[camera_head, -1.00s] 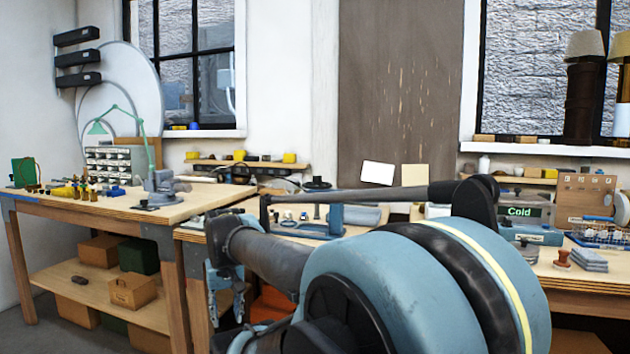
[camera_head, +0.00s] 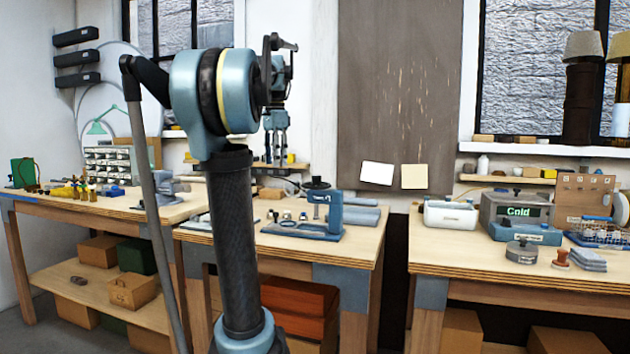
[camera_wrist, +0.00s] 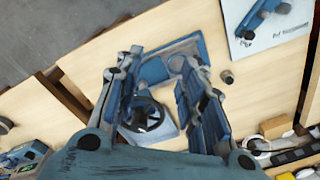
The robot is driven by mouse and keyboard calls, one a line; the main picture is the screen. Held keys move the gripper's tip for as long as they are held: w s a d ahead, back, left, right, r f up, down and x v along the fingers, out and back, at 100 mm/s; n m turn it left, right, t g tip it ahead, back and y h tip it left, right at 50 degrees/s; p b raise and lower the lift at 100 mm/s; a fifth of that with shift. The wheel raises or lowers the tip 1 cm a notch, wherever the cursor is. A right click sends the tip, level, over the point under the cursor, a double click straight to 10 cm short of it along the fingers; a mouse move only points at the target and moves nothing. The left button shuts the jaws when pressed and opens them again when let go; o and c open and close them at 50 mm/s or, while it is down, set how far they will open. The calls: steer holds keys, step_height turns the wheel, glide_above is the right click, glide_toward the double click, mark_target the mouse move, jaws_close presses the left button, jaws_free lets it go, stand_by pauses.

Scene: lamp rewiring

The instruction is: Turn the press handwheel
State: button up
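The blue press (camera_head: 334,212) stands on the middle bench with its dark round handwheel (camera_head: 317,184) on top. In the wrist view the black spoked handwheel (camera_wrist: 145,115) shows between my fingers, partly covered by the left one, over the blue press base (camera_wrist: 185,45). My gripper (camera_head: 275,160) points downward, above and to the left of the press in the head view. Its two fingers (camera_wrist: 155,62) are spread apart with nothing held. The handwheel appears below the fingers, and I see no contact.
The middle bench (camera_head: 290,258) also carries small parts around the press. The right bench holds a white bin (camera_head: 450,214) and a grey box marked Cold (camera_head: 515,212). The left bench (camera_head: 100,208) holds small tools. A gap separates the middle and right benches.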

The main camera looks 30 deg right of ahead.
steer(key=w+d+r+m, duration=0.2)
steer(key=d+r+m, duration=0.3)
steer(key=d, duration=0.4)
step_height(320, 180, up, 4)
steer(key=m, duration=0.2)
glide_above(316, 176)
steer(key=shift+m+g, duration=0.3)
steer(key=f, duration=1.1)
steer(key=w+f, duration=0.1)
steer(key=f, duration=0.5)
steer(key=shift+d, duration=0.35)
